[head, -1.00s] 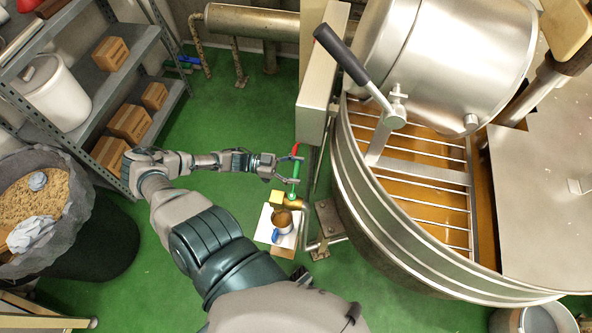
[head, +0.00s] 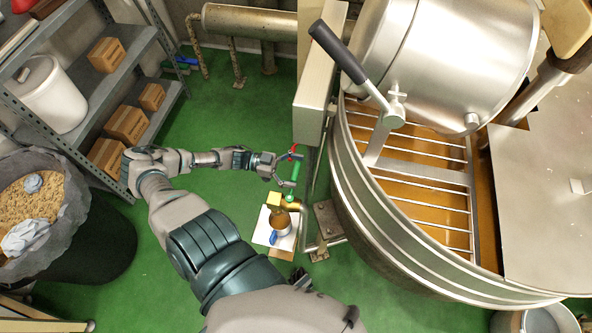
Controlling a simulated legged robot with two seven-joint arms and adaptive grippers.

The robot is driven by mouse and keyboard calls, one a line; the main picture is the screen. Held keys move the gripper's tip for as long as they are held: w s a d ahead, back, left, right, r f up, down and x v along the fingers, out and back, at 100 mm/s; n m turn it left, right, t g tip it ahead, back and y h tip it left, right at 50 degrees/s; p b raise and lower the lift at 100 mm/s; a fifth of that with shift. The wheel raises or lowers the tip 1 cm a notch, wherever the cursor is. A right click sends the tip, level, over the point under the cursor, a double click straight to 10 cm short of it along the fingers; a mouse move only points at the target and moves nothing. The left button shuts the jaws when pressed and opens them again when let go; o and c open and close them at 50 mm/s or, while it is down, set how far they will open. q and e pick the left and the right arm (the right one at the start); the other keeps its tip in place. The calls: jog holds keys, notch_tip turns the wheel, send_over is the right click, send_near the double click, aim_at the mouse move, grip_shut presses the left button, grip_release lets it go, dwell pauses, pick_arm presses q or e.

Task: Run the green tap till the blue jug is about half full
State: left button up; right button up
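The green tap lever (head: 296,174) stands above a brass tap (head: 288,203) beside the big kettle. The jug (head: 281,227) stands on a white pad under the tap. Its blue handle (head: 273,238) shows, and brown shows at its top. The tap partly covers it, and I cannot tell the level inside. My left gripper (head: 288,170) is open, its fingers spread just left of the green lever. I cannot tell whether a finger touches it. My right gripper is not in view.
The large steel kettle (head: 350,190) with a barred opening fills the right side. A red curved part (head: 294,146) is just above the gripper. A white pad (head: 262,229) lies under the jug. A lined bin (head: 90,250) and shelves (head: 100,75) stand left. Green floor is clear between.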

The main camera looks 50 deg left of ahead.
pick_arm(q)
jog(key=shift+s+a, duration=0.15)
jog(key=shift+s, duration=0.05)
jog(key=v, duration=1.1)
jog(key=shift+a, duration=0.35)
jog(key=shift+f, duration=0.1)
